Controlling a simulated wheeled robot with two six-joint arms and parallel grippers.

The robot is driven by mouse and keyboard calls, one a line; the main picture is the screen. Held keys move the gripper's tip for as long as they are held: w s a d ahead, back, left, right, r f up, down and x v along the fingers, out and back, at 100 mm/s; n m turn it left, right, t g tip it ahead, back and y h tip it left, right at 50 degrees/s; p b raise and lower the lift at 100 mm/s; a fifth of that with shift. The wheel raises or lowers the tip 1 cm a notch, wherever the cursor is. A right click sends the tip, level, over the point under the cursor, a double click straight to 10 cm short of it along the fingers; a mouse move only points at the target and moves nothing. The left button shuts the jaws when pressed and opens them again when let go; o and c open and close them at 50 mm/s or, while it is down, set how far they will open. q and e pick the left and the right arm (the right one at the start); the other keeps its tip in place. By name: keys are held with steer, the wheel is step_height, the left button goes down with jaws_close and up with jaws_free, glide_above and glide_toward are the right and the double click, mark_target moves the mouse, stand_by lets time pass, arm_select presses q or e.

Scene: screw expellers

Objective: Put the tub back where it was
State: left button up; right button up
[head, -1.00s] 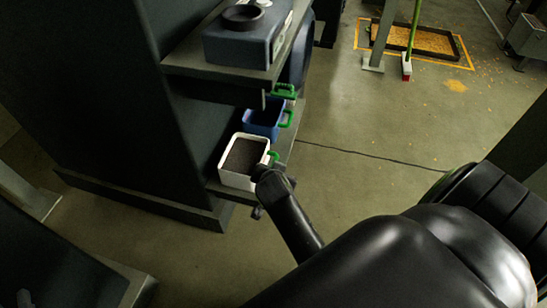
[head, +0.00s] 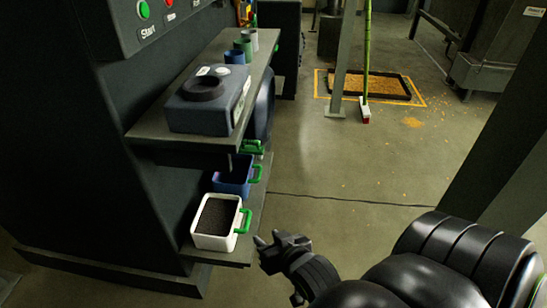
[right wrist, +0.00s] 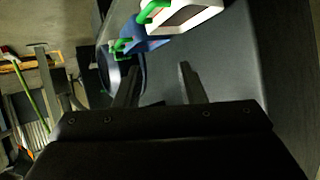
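A white tub (head: 216,222) with a green handle (head: 244,221) stands upright on the lower shelf (head: 237,254), at its near end. It is filled with dark material. A blue tub (head: 233,177) with a green handle is just behind it. My right gripper (head: 269,239) is empty, to the right of the white tub and clear of its handle. In the right wrist view its two fingers (right wrist: 158,78) are apart with nothing between them. The white tub (right wrist: 190,16) and blue tub (right wrist: 153,40) show beyond the fingertips there. My left gripper is not in view.
Above is an upper shelf (head: 150,132) bearing a blue-grey box (head: 207,102) and several small cups. A third green handle (head: 252,146) shows behind the blue tub. A dark machine panel stands at left. The floor right of the shelves (head: 330,180) is open.

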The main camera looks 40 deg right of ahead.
steer(key=s+r+n, duration=0.1)
steer(key=s+r+n+t, duration=0.1)
steer(key=r, duration=0.1)
steer(key=s+a+r+y, duration=0.1)
steer(key=shift+s+r+n+t, duration=0.15)
steer(key=shift+r+n+t, duration=0.15)
steer(key=shift+n, duration=0.1)
steer(key=shift+a+f, duration=0.1)
steer(key=shift+f, duration=0.05)
